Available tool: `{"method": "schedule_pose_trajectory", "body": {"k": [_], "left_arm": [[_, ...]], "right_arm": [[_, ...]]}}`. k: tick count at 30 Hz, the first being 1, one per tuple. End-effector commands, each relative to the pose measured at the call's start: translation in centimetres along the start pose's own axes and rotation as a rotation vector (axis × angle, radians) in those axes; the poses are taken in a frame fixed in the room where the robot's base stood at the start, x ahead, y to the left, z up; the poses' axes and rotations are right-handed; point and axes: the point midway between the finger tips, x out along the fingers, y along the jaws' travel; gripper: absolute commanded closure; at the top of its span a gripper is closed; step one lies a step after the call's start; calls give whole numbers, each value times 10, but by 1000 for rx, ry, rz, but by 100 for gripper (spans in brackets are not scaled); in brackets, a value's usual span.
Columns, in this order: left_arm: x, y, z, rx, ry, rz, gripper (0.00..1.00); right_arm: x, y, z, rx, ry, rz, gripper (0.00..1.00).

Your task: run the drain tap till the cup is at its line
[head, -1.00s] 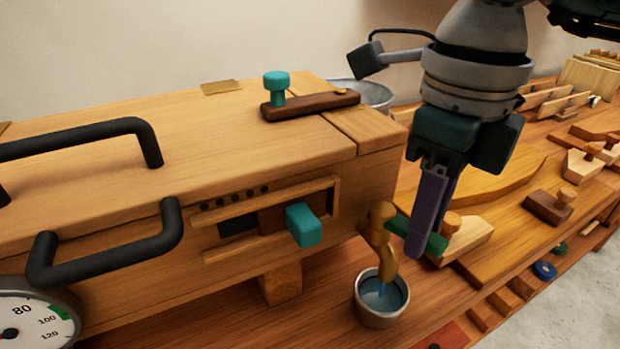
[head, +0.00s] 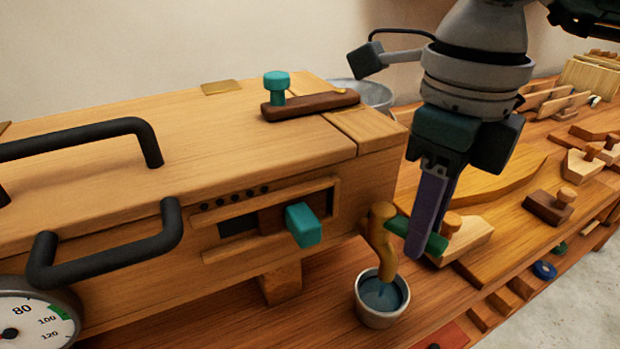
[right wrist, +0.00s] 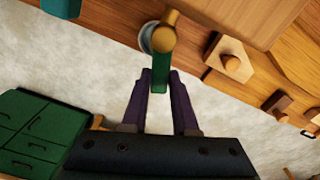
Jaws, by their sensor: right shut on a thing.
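A brass drain tap (head: 381,238) sticks out of the end of the wooden box (head: 250,140). Its green lever (head: 431,239) points to the right. A metal cup (head: 383,312) stands under the spout with bluish water in it, and a thin stream runs from the spout. I cannot make out a line in the cup. My right gripper (head: 424,250) is shut on the green lever. In the right wrist view the lever (right wrist: 160,82) lies between the fingers (right wrist: 158,90), with the tap (right wrist: 160,38) beyond. My left gripper is not in view.
Black handles (head: 110,260) and a dial (head: 32,322) are on the box at left. A teal knob (head: 304,225) sits on its slider. Wooden pieces with knobs (head: 550,205) lie on the bench at right. A green cabinet (right wrist: 35,130) shows in the wrist view.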

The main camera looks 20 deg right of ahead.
Motion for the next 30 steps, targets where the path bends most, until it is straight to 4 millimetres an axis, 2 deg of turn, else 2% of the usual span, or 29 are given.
{"method": "schedule_pose_trajectory", "body": {"k": [11, 14, 21, 28, 29, 30], "left_arm": [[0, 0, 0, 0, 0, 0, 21], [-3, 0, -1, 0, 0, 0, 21], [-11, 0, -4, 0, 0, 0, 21], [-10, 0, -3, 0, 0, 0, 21], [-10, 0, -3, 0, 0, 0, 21], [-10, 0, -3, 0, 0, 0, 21]], "right_arm": [[0, 0, 0, 4, 0, 0, 100], [-1, 4, 1, 76, 0, 1, 100], [-1, 18, 3, 372, 1, 1, 100], [0, 19, 4, 404, -1, 2, 100], [0, 19, 4, 403, -1, 2, 70], [0, 19, 4, 403, -1, 3, 65]]}}
